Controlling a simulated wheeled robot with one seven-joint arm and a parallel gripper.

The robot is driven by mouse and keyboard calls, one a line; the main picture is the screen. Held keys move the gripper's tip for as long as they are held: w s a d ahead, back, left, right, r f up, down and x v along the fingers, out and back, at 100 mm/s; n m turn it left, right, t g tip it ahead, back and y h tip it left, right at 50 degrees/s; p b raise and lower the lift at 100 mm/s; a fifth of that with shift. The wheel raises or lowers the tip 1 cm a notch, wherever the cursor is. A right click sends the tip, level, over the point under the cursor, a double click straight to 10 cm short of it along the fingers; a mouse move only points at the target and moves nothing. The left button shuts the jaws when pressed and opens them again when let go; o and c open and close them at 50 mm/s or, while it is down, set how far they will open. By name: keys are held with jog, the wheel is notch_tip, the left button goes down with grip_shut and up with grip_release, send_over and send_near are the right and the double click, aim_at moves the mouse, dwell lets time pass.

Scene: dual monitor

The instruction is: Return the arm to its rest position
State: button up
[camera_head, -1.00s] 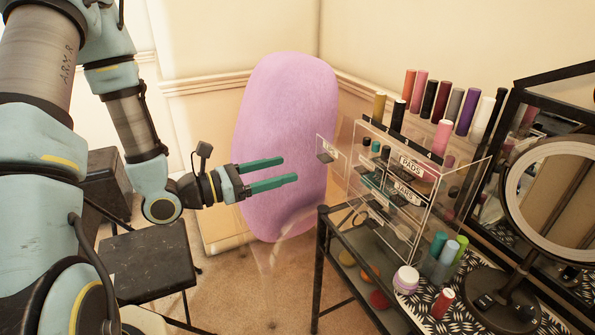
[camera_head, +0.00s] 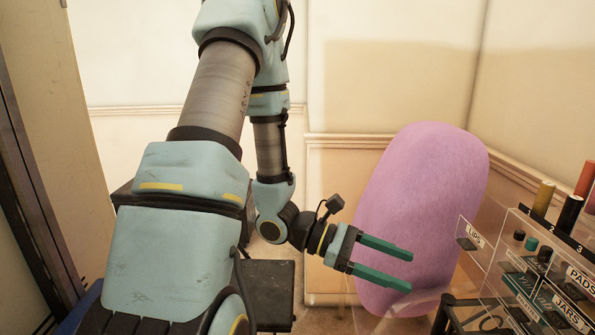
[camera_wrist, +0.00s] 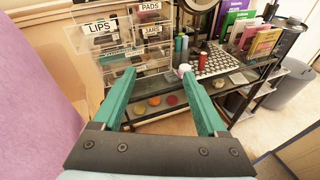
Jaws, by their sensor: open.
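My gripper (camera_head: 411,271) is open, with its two green fingers apart and nothing between them. In the head view it points right, in front of the purple padded chair back (camera_head: 425,205) and left of the clear organizer. In the wrist view its fingers (camera_wrist: 168,92) point toward the vanity table, and the gap between them is empty. My arm runs down from the top of the head view and bends at the elbow and wrist.
A clear acrylic organizer (camera_head: 507,262) with a LIPS drawer pulled out stands at the right. The vanity table (camera_wrist: 237,72) holds bottles and a mirror. A dark stool (camera_head: 270,290) is below my arm. A grey bin (camera_wrist: 289,88) stands at the far right in the wrist view.

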jog(key=s+a+f+m+t+y, duration=0.1)
jog(key=a+f+m+y, duration=0.2)
jog(key=a+m+y, duration=0.9)
jog(key=w+a+r+m+t+y, duration=0.1)
jog(key=w+a+r+t+y, duration=0.1)
jog(key=w+a+t, duration=0.4)
jog(key=w+a+r, duration=0.1)
jog(key=w+a, duration=0.2)
jog(key=a, duration=0.4)
jog(key=shift+w+a+r, duration=0.15)
jog(key=shift+w+r, duration=0.05)
jog(key=shift+w, duration=0.05)
